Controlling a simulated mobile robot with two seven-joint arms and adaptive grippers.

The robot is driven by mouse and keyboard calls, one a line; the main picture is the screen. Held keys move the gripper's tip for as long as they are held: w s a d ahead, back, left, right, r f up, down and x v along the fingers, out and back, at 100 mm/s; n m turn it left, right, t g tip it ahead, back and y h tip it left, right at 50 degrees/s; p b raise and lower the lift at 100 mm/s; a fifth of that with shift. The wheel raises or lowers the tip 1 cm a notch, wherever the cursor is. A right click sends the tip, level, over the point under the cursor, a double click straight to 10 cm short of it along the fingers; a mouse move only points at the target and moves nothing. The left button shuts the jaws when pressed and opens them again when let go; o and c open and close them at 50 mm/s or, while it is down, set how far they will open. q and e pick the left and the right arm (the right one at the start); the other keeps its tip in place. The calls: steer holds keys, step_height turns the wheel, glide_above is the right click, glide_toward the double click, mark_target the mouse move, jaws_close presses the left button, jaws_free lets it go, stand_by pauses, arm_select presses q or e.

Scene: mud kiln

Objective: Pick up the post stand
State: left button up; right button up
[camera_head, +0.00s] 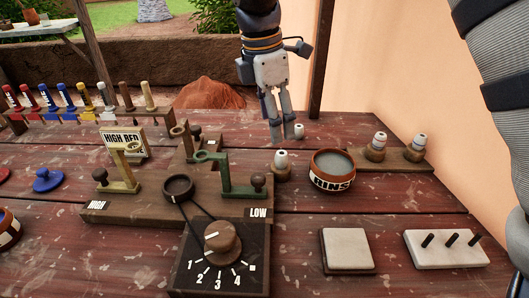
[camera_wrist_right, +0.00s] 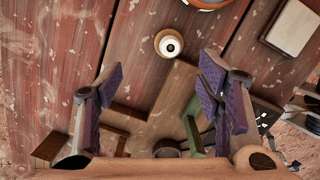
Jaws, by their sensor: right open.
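A white block with several dark posts (camera_head: 445,248) lies at the right front of the table. It is the thing that most looks like a post stand, but I cannot be sure. My right gripper (camera_head: 282,137) is open and points down over the far middle of the table, well apart from that block. In the wrist view the right gripper (camera_wrist_right: 162,80) has nothing between its fingers. A small wooden holder with a white top (camera_head: 282,168) stands below it on the table; it also shows in the wrist view (camera_wrist_right: 169,43). My left gripper is not in view.
A rinse bowl (camera_head: 332,181) stands right of the small holder. A pale tile (camera_head: 347,250) lies in front. A wooden board with levers (camera_head: 110,212) and a dial panel (camera_head: 222,262) fill the middle. Two more white-topped pieces (camera_head: 376,147) (camera_head: 418,150) stand at the right back.

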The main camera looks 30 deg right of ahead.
mark_target(279, 153)
steer(key=f, duration=0.3)
steer(key=s+f, duration=0.1)
steer(key=f, duration=0.3)
steer(key=d+f, duration=0.1)
steer(key=f, duration=0.3)
steer(key=shift+s, duration=0.35)
steer(key=shift+r, duration=0.1)
steer(key=c, duration=1.1)
